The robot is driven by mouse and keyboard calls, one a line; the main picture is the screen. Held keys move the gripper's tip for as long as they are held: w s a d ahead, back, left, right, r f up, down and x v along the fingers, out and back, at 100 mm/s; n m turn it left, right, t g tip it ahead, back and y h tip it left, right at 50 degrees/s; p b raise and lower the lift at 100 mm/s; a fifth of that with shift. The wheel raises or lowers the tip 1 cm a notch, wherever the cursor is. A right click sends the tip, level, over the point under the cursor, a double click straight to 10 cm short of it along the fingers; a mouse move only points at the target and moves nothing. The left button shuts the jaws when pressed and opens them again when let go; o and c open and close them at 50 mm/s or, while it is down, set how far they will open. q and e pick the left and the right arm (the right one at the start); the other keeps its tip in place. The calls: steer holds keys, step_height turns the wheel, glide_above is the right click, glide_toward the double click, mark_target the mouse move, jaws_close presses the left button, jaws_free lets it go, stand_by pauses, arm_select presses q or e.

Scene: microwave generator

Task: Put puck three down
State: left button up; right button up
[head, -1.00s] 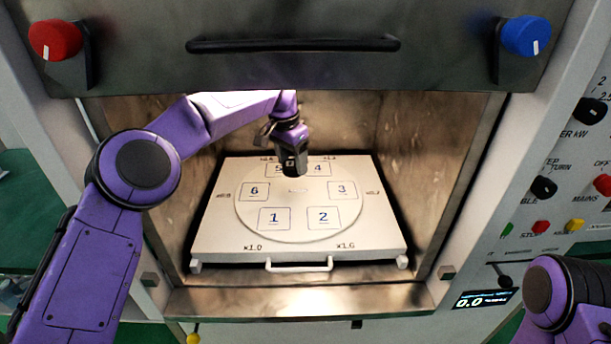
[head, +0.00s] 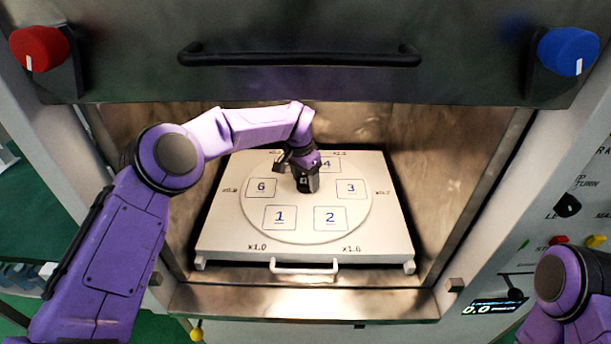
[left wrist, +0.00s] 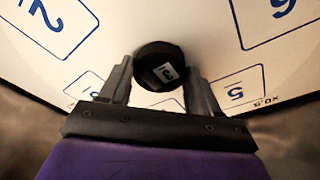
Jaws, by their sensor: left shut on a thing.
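Puck three (left wrist: 158,66) is a dark round puck with a white label, held between the two fingers of my left gripper in the left wrist view. In the head view my left gripper (head: 306,187) points down over the middle of the round turntable (head: 306,230). I cannot make out the puck itself there, nor tell whether it touches the turntable. The turntable carries numbered squares; square 3 (head: 351,188) is bare, to the right of the gripper. Squares 1 (head: 280,217), 2 (head: 330,218) and 6 (head: 261,187) are also bare. Square 5 is mostly hidden by my gripper. My right gripper is out of view.
The turntable sits on a white tray (head: 225,235) with a front handle (head: 304,268) inside a metal-walled cavity (head: 460,165). The raised door with its black handle bar (head: 300,55) is above. A red knob (head: 40,48) and blue knob (head: 568,52) flank it.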

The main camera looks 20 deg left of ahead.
mark_target(302, 183)
arm_select(q)
steer(key=shift+f, duration=0.1)
steer(key=o, duration=1.2)
steer(key=shift+r, duration=0.3)
steer(key=r, duration=0.2)
steer(key=r+b, duration=0.1)
steer(key=r, duration=0.1)
steer(key=s+r+b, duration=0.1)
steer(key=r, duration=0.1)
steer(key=shift+a, duration=0.25)
steer(key=shift+r, duration=0.5)
